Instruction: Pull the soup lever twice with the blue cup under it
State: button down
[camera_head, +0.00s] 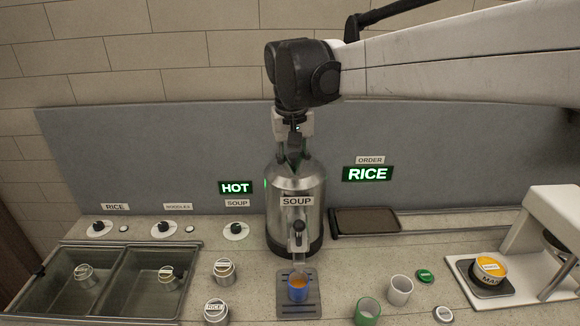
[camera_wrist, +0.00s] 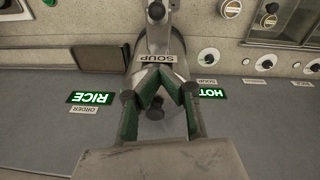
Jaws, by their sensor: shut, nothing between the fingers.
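The soup dispenser (camera_head: 283,220) is a steel urn labelled SOUP. Its lever (camera_head: 299,228) is at the front, above the spout. The blue cup (camera_head: 298,293) stands upright on the drip tray (camera_head: 284,308) under the spout, with orange liquid inside. My gripper (camera_head: 294,160) is above and behind the lever, over the top of the urn, pointing down. It is shut and empty. In the wrist view my gripper's fingers (camera_wrist: 160,72) come together in front of the urn's SOUP label, hiding part of the urn. The blue cup cannot be made out there.
A white cup (camera_head: 400,290) and a green cup (camera_head: 367,312) stand right of the drip tray. Labelled tins (camera_head: 224,271) and two sunken wells (camera_head: 120,275) are at left. A white machine (camera_head: 550,225) stands at right. Signs on the backboard read HOT (camera_head: 235,188) and RICE (camera_head: 367,174).

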aim_at(299, 229)
jog(key=shift+w+a, duration=0.3)
jog(key=shift+a, duration=0.05)
jog(key=shift+f, duration=0.15)
jog(key=f, duration=0.3)
jog(key=w+f, duration=0.1)
jog(key=f, duration=0.2)
jog(key=f+p, duration=0.1)
jog(key=f, duration=0.2)
jog(key=shift+w+d+f, duration=0.1)
jog(key=shift+w+d, duration=0.05)
jog(key=shift+d, duration=0.05)
jog(key=s, duration=0.1)
jog(key=s+f, duration=0.1)
jog(key=s, duration=0.1)
jog(key=shift+d+f+p, duration=0.15)
jog(key=shift+d+p, duration=0.2)
jog(key=shift+s+f, duration=0.2)
jog(key=shift+f, duration=0.1)
jog(key=shift+s+d, duration=0.1)
jog(key=shift+s, duration=0.1)
jog(key=shift+w, duration=0.1)
jog(key=shift+s, duration=0.25)
